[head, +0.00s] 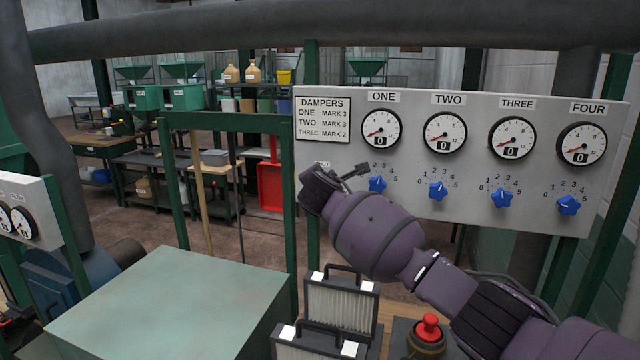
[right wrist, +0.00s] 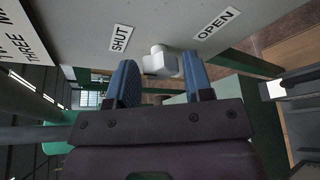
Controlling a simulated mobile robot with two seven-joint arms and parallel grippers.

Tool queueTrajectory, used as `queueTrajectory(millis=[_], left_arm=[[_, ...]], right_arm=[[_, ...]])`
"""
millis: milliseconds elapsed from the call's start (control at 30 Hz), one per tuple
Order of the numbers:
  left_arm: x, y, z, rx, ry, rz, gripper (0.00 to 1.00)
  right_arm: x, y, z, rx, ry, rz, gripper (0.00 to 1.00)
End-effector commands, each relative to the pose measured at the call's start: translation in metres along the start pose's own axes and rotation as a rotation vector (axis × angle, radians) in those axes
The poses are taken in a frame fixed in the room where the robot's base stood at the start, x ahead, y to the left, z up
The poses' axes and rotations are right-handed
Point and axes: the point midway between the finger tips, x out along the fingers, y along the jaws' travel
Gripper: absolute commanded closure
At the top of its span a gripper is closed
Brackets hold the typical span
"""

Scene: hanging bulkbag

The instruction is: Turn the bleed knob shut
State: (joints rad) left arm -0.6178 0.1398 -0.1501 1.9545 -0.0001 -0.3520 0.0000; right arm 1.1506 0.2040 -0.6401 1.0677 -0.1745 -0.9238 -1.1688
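The bleed knob (right wrist: 163,64) is a small pale grey knob on the panel in the right wrist view. A SHUT label (right wrist: 121,39) is left of it and an OPEN label (right wrist: 216,23) is to its right. My right gripper (right wrist: 157,72) is open, with its blue-padded fingers on either side of the knob. The right finger is very close to it; a gap shows on the left. I cannot tell whether they touch. In the head view my right gripper (head: 352,172) is at the panel's lower left and hides the knob. My left gripper is out of view.
The grey panel (head: 420,205) carries several gauges and blue dials, with a dampers card (head: 323,119). Below my right arm are a filter cartridge (head: 340,305) and a red button (head: 429,326). A green-grey box top (head: 175,305) is at lower left.

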Motion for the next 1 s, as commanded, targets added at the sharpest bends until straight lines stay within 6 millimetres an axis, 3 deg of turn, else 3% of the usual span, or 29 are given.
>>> queueTrajectory(millis=[100, 533, 1000], left_arm=[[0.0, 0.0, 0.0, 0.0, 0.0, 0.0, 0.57], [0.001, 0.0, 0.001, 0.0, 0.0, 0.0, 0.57], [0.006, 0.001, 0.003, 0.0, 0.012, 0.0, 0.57]], right_arm=[[0.0, 0.0, 0.0, 0.001, 0.0, 0.0, 0.4], [-0.007, 0.0, 0.0, 0.002, 0.0, 0.001, 0.4], [-0.061, 0.0, -0.001, 0.001, 0.0, 0.003, 0.4]])
